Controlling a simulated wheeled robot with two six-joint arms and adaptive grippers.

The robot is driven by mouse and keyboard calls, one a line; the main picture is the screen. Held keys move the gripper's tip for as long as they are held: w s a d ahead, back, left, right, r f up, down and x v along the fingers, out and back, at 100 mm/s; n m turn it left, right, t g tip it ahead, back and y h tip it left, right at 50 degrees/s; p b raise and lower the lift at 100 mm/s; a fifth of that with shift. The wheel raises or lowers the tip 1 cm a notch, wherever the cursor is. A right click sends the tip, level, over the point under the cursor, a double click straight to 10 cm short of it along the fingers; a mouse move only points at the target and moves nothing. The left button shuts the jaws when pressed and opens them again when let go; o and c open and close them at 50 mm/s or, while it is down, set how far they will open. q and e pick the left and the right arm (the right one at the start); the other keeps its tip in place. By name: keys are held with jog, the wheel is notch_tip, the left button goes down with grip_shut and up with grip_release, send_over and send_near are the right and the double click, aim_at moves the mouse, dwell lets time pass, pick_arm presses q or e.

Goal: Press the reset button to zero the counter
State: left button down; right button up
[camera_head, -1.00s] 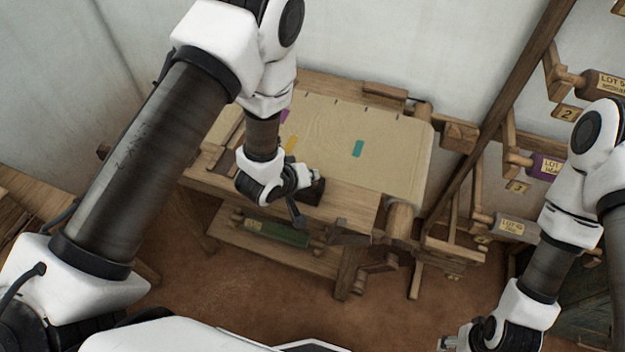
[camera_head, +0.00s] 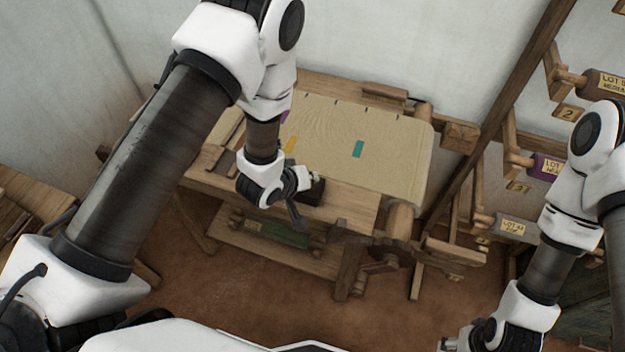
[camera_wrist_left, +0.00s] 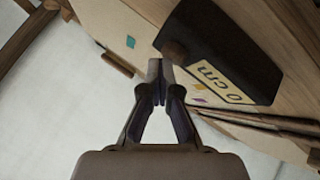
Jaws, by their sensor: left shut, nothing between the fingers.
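The counter (camera_wrist_left: 230,50) is a dark box with a pale label reading "0 cm" in the left wrist view. In the head view the counter (camera_head: 317,192) sits on the loom's front wooden beam, partly hidden by my left gripper. A brownish round knob, which looks like the reset button (camera_wrist_left: 174,51), stands out from the box end. My left gripper (camera_wrist_left: 157,68) is shut and empty, its tips close to the knob. I cannot tell if they touch. My left gripper (camera_head: 296,217) also shows in the head view beside the counter. My right gripper (camera_head: 446,343) is at the bottom edge, jaws unclear.
Tan cloth (camera_head: 380,150) with small coloured patches covers the loom. A green roll (camera_head: 280,235) lies on the lower shelf. A rack with labelled rolls (camera_head: 515,228) stands at the right, near my right arm. Brown floor (camera_head: 220,295) is open in front of the loom.

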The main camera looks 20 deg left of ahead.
pick_arm(q)
jog(key=shift+r+p, duration=0.85)
jog(key=shift+r, duration=0.15)
notch_tip(320, 180, up, 5)
jog(key=p, duration=0.4)
dwell(0.4)
